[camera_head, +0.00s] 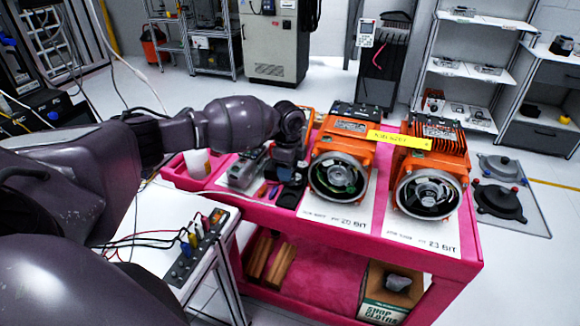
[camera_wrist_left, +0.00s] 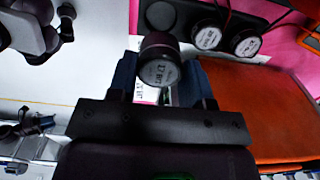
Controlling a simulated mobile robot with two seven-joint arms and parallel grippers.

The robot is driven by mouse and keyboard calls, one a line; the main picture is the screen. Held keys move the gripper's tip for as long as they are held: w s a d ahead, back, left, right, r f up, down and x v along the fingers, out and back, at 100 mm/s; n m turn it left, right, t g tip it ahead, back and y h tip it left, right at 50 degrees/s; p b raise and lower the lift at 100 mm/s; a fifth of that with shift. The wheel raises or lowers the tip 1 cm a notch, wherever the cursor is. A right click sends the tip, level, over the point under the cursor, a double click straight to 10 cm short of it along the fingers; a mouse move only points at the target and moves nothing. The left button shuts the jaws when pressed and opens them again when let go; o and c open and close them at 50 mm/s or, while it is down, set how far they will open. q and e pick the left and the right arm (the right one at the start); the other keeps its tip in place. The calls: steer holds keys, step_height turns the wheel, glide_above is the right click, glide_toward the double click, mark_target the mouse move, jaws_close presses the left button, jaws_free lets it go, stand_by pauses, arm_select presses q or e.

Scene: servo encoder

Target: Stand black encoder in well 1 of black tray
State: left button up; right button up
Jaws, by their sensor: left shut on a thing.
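My left gripper (camera_wrist_left: 160,82) has its blue fingers shut on the black encoder (camera_wrist_left: 158,62), a short dark cylinder with a pale round "17 BIT" label facing the wrist camera. The black tray (camera_wrist_left: 182,16) shows at the top of the wrist view, just beyond the held encoder, with a round well partly visible. In the head view my left gripper (camera_head: 289,172) points down over the pink cart, near the black tray (camera_head: 290,197). The held encoder is not clear there. Well numbers are unreadable.
Two orange motors (camera_head: 343,165) (camera_head: 432,175) stand on the pink cart (camera_head: 340,240), close to the right of my gripper, with a yellow tag (camera_head: 400,139) between them. A white cup (camera_head: 197,162) stands at the cart's left end. A white side table (camera_head: 160,225) carries wired connectors.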

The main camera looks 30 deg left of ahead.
arm_select(q)
steer(key=shift+f+b, duration=0.35)
steer(key=shift+f, duration=0.2)
steer(key=shift+w+f+b, duration=0.1)
steer(key=shift+f+b, duration=1.05)
steer(key=shift+f, duration=0.2)
steer(key=shift+f+b, duration=0.7)
steer(key=shift+f, duration=0.2)
steer(key=shift+f+b, duration=0.4)
steer(key=shift+f, duration=0.25)
steer(key=shift+r, duration=0.15)
steer(key=shift+r+p, duration=0.1)
steer(key=shift+p, duration=0.2)
arm_select(e)
steer(key=f, duration=0.5)
steer(key=shift+w+a, duration=0.1)
steer(key=shift+w, duration=0.1)
steer(key=shift+r, duration=0.15)
